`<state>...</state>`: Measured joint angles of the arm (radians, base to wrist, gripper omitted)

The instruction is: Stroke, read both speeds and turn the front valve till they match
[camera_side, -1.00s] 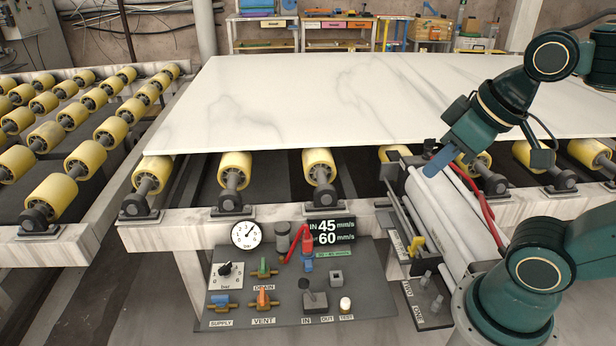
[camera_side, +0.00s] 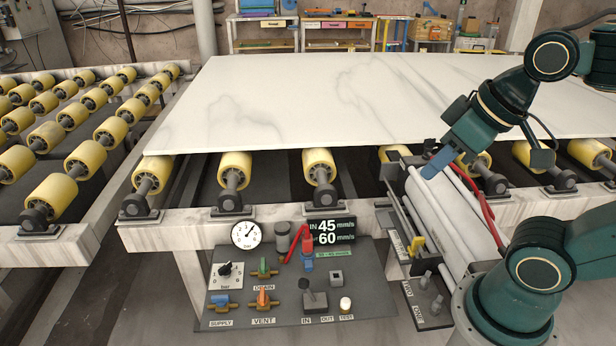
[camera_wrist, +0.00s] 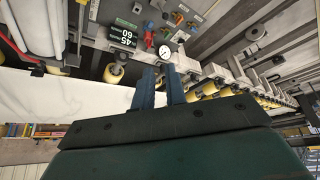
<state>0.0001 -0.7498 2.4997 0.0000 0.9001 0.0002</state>
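The speed display (camera_side: 332,230) reads IN 45 mm/s on top and 60 mm/s below; the lower label is partly covered by a red hose. It also shows sideways in the wrist view (camera_wrist: 124,34). Two small valves sit on a grey plate right of the panel: one by the label TWO (camera_side: 424,280), one nearer the camera by ONE (camera_side: 437,304). The IN/OUT lever (camera_side: 314,298) stands on the panel. A pale cylinder (camera_side: 440,203) lies beside the plate. My gripper (camera_side: 430,172) is above the cylinder's far end, empty, its fingers (camera_wrist: 161,72) slightly apart.
The control panel (camera_side: 375,295) carries a round gauge (camera_side: 246,235), a bar knob, SUPPLY, VENT and DRAIN valves and a TEST button (camera_side: 346,304). A white marble slab (camera_side: 280,105) rests on yellow rollers behind. A red hose (camera_side: 484,200) runs close to my gripper.

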